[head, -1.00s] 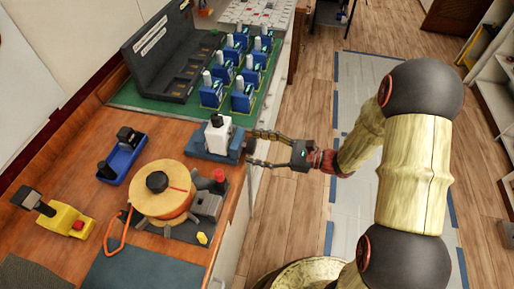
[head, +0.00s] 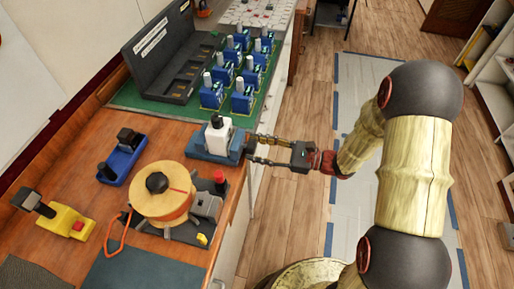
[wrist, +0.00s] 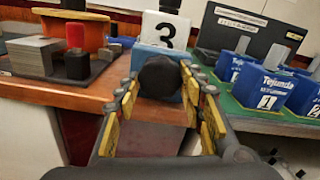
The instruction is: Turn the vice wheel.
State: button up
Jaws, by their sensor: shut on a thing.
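The blue vice (head: 208,152) stands at the right edge of the wooden bench, with a white block (head: 218,137) upright in it. In the wrist view the block (wrist: 165,30) shows a black 3. The dark vice wheel (wrist: 160,76) is on the vice's near face in that view. My gripper (wrist: 160,88) is shut on the wheel, with a yellow-padded finger on either side of it. In the head view my gripper (head: 252,149) reaches in from the right, and the wheel is mostly hidden between the fingers.
Several blue breakers (head: 242,98) stand on a green mat behind the vice, beside a dark rack (head: 165,50). An orange drum (head: 160,205), a blue holder (head: 122,162) and a yellow device (head: 65,225) are on the bench. The floor to the right is open.

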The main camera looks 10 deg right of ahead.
jog(key=shift+r+m+p, duration=0.1)
jog(key=shift+m+p, duration=0.2)
jog(key=shift+p, duration=0.4)
jog(key=shift+c, duration=0.2)
jog(key=m+p, duration=0.1)
jog(key=p, duration=0.1)
jog(key=m+p, duration=0.1)
jog(key=p, duration=0.1)
jog(key=shift+r+m+p, duration=0.2)
jog(key=shift+m+p, duration=0.1)
jog(key=shift+p, duration=0.05)
jog(key=m+p, duration=0.3)
jog(key=p, duration=0.2)
jog(key=shift+f, duration=0.1)
jog(key=shift+f+m+p, duration=0.1)
jog(key=shift+m+p, duration=0.45)
jog(key=shift+m, duration=0.15)
jog(key=o, duration=1.1)
jog(key=shift+f, duration=0.1)
jog(key=shift+o, duration=0.4)
